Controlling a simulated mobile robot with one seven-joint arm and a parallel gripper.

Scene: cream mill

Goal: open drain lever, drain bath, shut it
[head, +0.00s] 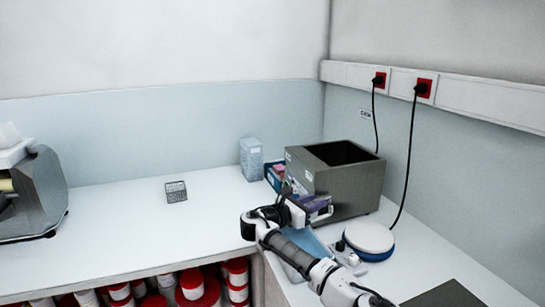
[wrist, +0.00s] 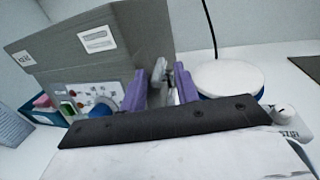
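The bath is a grey metal box with an open top (head: 352,190), standing in the back right corner of the bench. In the wrist view its front (wrist: 150,45) shows two labels, a panel with small coloured marks and a round knob (wrist: 100,112). A pale grey upright piece, perhaps the drain lever (wrist: 158,72), shows between my purple fingers at the bath's lower right. My gripper (wrist: 160,88) is close in front of the bath. Its fingers are apart, with visible gaps beside the grey piece; contact is not clear. In the head view my gripper (head: 320,208) hides the bath's lower front.
A round white-topped device (head: 368,237) stands right of my gripper. A blue bin with small packs (head: 274,174) and a pale box (head: 250,158) stand left of the bath. Black cables hang from the wall sockets.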

